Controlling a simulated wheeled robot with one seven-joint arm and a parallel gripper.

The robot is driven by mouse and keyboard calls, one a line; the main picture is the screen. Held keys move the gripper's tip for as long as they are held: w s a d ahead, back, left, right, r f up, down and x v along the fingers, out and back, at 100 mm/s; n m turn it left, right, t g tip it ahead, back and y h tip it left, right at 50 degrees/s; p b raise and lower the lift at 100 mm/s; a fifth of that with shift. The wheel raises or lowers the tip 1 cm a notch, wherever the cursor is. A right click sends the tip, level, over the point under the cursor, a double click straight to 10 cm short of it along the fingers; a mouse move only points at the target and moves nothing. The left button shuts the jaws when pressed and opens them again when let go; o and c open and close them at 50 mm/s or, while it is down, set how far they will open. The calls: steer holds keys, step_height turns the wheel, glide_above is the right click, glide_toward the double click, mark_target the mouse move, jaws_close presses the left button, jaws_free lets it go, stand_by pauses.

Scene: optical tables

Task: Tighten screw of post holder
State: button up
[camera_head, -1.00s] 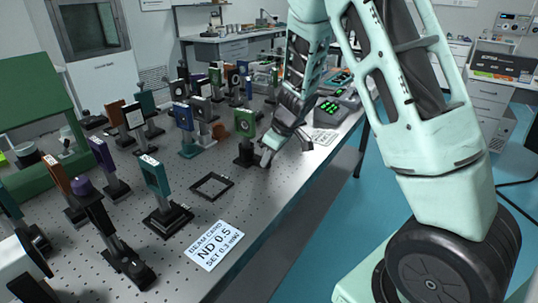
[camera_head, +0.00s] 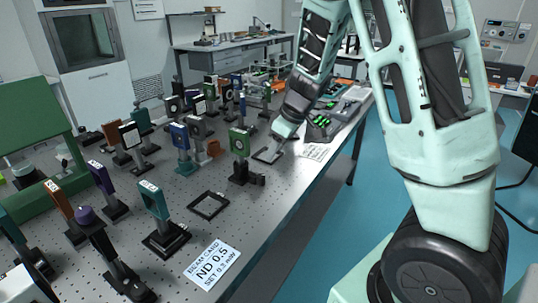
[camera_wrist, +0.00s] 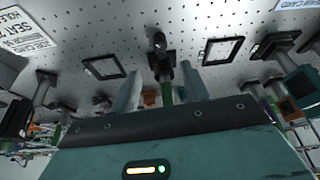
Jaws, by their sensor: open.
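A black post holder (camera_head: 239,177) stands on the near part of the optical table and carries a green-framed mount (camera_head: 239,143). The wrist view shows a black post holder (camera_wrist: 159,58) with a dark knob, upright in line with the gap between my fingers. My gripper (camera_wrist: 163,88) is open and empty, its two pale fingers spread on either side of that line. The fingers appear apart from the holder. In the head view my gripper (camera_head: 283,133) is at the right of the green mount, with its fingers unclear. The screw's thread is not distinguishable.
Black square frames lie flat on both sides of the holder, one nearer (camera_head: 208,204) and one in the wrist view (camera_wrist: 103,66). Several other mounts crowd the left of the table (camera_head: 262,205). A beam card (camera_head: 212,263) lies near the front edge.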

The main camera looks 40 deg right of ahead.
steer(key=p+v, duration=0.1)
steer(key=v, duration=0.5)
steer(key=shift+p, duration=0.4)
